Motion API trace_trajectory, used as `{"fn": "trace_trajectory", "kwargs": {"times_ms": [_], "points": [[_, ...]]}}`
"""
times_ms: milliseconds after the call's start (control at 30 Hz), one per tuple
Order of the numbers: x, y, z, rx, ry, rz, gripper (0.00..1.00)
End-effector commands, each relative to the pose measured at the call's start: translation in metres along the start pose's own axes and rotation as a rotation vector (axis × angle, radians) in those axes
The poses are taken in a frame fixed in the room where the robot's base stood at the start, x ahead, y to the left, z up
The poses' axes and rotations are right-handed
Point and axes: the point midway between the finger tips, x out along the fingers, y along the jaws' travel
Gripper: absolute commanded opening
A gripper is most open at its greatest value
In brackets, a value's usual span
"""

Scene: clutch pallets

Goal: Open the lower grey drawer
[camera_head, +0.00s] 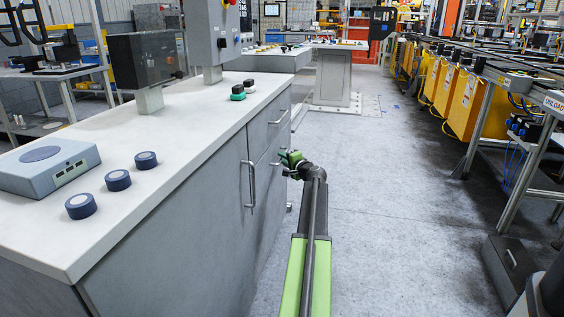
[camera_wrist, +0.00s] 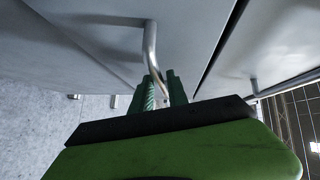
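The grey cabinet (camera_head: 190,190) stands at left under a white worktop. Its right part has two drawers, one above the other. The lower grey drawer (camera_head: 266,176) looks flush with the front in the head view, though my arm is near it. My green gripper (camera_head: 290,160) is at the lower drawer's handle. In the wrist view, the metal bar handle (camera_wrist: 150,42) runs down between the two green fingers of my gripper (camera_wrist: 164,82). The fingers stand apart with the bar between them; whether they press on it I cannot tell.
A tall door handle (camera_head: 249,186) is left of the drawers. Open floor (camera_head: 390,210) lies right of the cabinet, with a conveyor line beyond.

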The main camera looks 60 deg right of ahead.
Motion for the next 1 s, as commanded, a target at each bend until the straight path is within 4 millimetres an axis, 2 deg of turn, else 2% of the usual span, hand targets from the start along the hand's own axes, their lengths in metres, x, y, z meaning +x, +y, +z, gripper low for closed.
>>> {"fn": "trace_trajectory", "kwargs": {"times_ms": [100, 367, 500, 1000], "points": [[0.0069, 0.0002, -0.0005, 0.000, 0.000, 0.000, 0.20], [0.0068, 0.0000, -0.0004, 0.000, 0.001, 0.000, 0.18], [0.0067, 0.0001, -0.0005, 0.000, 0.001, 0.000, 0.00], [0.0062, 0.0005, -0.0008, -0.001, 0.001, 0.001, 0.00]]}}
